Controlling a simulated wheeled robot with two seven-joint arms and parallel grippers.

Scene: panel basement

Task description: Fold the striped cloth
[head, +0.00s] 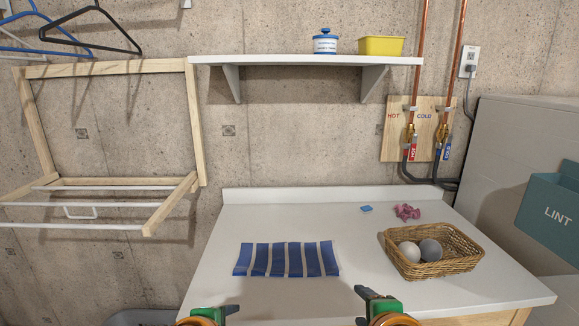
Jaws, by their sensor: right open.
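The striped cloth (287,260), blue with thin pale stripes, lies flat on the white countertop (300,212), left of the middle. It is a wide, short strip with slightly uneven edges. My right gripper (364,305) is at the bottom of the head view, to the right of and nearer than the cloth. It is open with nothing between its fingers, apart from the cloth. My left gripper (222,312) shows only in part at the bottom edge, nearer than the cloth's left end. Its fingertips are not clear.
A wicker basket (462,261) with a white and a grey ball stands right of the cloth. A pink crumpled item (407,212) and a small blue block (366,209) lie at the back. A shelf (290,60) and a wooden drying rack (196,120) are on the wall.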

